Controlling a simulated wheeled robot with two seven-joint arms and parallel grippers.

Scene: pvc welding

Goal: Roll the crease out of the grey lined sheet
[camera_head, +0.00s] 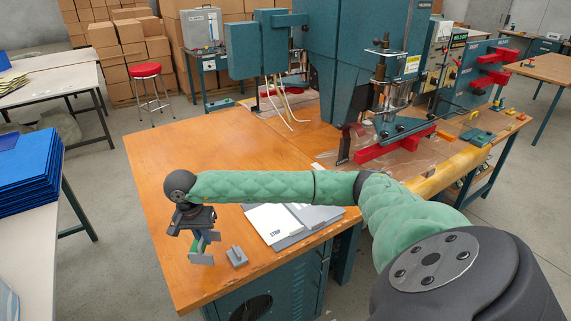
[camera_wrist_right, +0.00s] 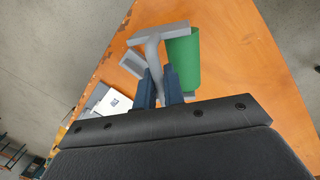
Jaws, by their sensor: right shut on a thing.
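My right gripper (camera_head: 200,233) is shut on a hand roller (camera_head: 203,258) over the front left of the orange table. In the right wrist view, the gripper's blue fingers (camera_wrist_right: 158,88) close around the roller's grey handle, and its green cylinder (camera_wrist_right: 183,62) shows beside them. A grey sheet (camera_head: 292,240) lies near the table's front edge, to the right of the gripper, with white printed paper (camera_head: 272,222) on it. My right arm hides part of the sheet's far side. I cannot make out the crease. My left gripper is not in view.
A small grey block (camera_head: 236,257) stands between the gripper and the sheet; it also shows in the right wrist view (camera_wrist_right: 133,63). Teal machines (camera_head: 390,85) and a red bar (camera_head: 395,147) stand at the back right. The orange table (camera_head: 180,150) is clear at the back left.

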